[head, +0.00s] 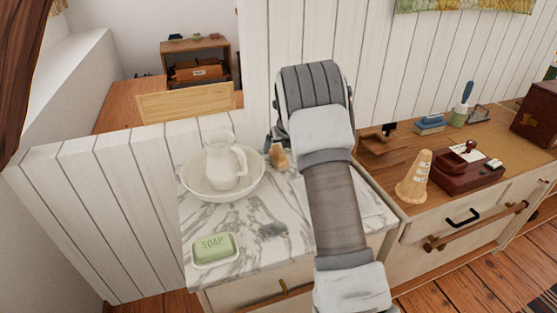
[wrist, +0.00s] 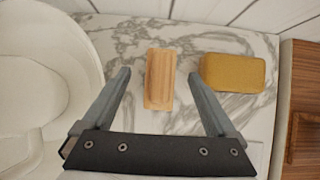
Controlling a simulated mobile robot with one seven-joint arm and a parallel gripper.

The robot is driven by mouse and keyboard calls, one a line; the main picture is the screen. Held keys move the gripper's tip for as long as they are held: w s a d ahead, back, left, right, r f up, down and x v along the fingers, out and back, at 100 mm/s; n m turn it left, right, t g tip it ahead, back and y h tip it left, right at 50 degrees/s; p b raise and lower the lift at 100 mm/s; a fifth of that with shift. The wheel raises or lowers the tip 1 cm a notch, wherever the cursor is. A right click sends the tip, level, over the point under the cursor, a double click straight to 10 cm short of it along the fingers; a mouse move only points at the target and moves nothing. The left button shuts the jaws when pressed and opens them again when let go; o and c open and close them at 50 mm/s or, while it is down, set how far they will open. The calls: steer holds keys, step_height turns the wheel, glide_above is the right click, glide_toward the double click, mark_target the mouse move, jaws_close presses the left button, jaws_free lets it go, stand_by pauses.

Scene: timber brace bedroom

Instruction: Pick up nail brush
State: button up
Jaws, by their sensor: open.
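The nail brush (wrist: 160,88) looks like a pale wooden block with lengthwise grooves, lying on the marble top. It lies between the two fingers of my gripper (wrist: 160,76) in the wrist view, with a visible gap on each side. My gripper is open and holds nothing. In the head view a small tan part of the brush (head: 279,157) shows beside my arm, behind the washstand's middle. My arm hides most of the gripper there. How high the fingertips are above the marble I cannot tell.
A white basin (head: 190,189) with a pitcher (head: 222,163) stands left of the brush. A yellow sponge-like block (wrist: 233,72) lies to its right. Green soap (head: 213,246) and a small grey item (head: 272,230) lie nearer the front. A plank wall rises behind.

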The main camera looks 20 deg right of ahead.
steer(key=shift+b+x, duration=0.55)
steer(key=shift+x, duration=2.2)
steer(key=shift+s+d, duration=0.1)
steer(key=shift+s, duration=0.05)
jaws_close()
